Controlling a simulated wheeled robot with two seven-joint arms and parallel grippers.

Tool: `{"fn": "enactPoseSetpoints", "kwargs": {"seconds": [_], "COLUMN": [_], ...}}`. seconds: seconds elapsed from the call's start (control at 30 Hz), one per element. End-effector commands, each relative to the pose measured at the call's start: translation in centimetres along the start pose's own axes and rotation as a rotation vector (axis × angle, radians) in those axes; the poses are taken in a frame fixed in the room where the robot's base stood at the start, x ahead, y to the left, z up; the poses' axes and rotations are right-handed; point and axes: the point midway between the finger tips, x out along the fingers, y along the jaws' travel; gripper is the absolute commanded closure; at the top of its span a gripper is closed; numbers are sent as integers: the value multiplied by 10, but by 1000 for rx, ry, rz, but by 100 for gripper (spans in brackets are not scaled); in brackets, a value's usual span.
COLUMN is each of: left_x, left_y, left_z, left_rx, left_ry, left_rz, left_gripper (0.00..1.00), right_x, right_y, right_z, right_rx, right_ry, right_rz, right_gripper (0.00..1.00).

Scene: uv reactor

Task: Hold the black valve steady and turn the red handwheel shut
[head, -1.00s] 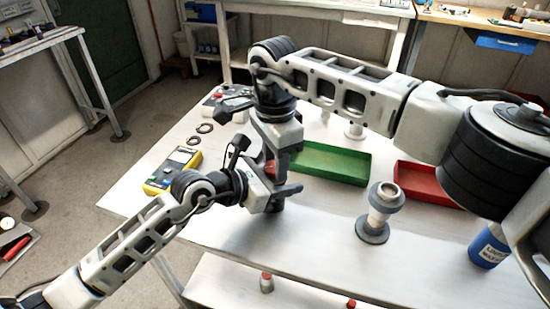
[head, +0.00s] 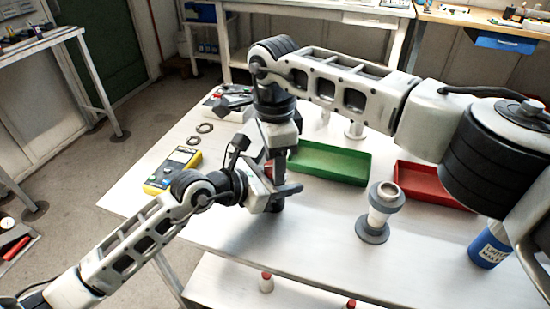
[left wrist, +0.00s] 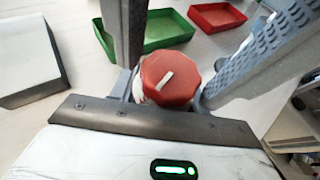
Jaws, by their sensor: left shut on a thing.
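The red handwheel (left wrist: 170,80), with a white mark on top, is seen from above in the left wrist view. In the head view only a sliver of the handwheel (head: 268,173) shows between my grippers. My left gripper (head: 273,197) is shut on the valve just below the handwheel; the black valve body (head: 277,205) is mostly hidden by its jaws. My right gripper (head: 274,162) points down from above.
Behind the grippers are a green tray (head: 330,181) and a red tray (head: 435,202). A grey-and-white fitting (head: 378,219) stands right of them, near a blue bottle (head: 488,248). A yellow meter (head: 160,184) and black rings lie left. The white table's front middle is clear.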

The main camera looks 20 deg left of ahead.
Motion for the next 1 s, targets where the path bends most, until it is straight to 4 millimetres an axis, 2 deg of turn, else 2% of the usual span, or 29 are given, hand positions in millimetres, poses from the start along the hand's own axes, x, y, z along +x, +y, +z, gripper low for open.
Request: {"fn": "enactPoseSetpoints", "kwargs": {"seconds": [0.27, 0.37, 0.47, 0.8, 1.0], "left_x": [0, 0, 0, 0, 0], "left_y": [0, 0, 0, 0, 0], "left_z": [0, 0, 0, 0, 0], "left_rx": [-1, -1, -1, -1, -1], "left_ry": [1, 1, 1, 1, 0], "left_rz": [-1, -1, -1, -1, -1], "left_gripper": [85, 85, 85, 85, 85], "right_x": [0, -7, -22, -92, -116], "right_y": [0, 0, -1, 0, 0], "right_z": [0, -1, -1, 0, 0], "right_rx": [-1, 0, -1, 1, 0], "right_ry": [1, 2, 3, 2, 1], "right_rz": [0, -1, -4, -3, -2], "right_gripper": [53, 53, 53, 53, 53]}}
